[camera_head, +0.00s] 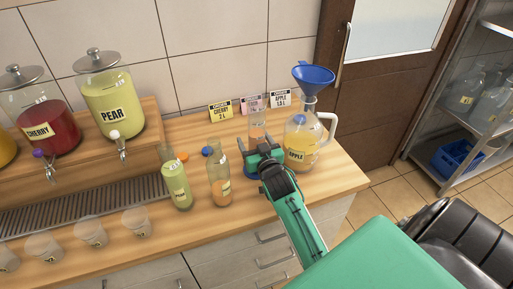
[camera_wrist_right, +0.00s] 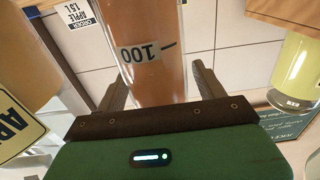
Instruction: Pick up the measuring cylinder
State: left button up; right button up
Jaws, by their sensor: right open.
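The measuring cylinder (camera_head: 257,122) stands upright on the wooden counter, left of the apple jug. It is clear, holds an orange-brown liquid and bears a "100" mark; it fills the middle of the right wrist view (camera_wrist_right: 150,50). My right gripper (camera_head: 259,146) is open at the cylinder's near side. In the wrist view its two fingers (camera_wrist_right: 157,80) stand on either side of the cylinder, with narrow gaps showing. The gripper hides the cylinder's lower part in the head view. My left gripper is not in view.
The apple jug (camera_head: 299,138) with a blue funnel (camera_head: 313,75) stands close right. A green bottle (camera_head: 176,183) and an orange-filled bottle (camera_head: 219,187) stand left. Label cards (camera_head: 251,104) stand behind. Dispensers (camera_head: 113,98) and cups (camera_head: 137,222) are farther left.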

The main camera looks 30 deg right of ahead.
jog(key=c, duration=1.2)
jog(key=shift+c, duration=0.8)
jog(key=shift+r, duration=0.15)
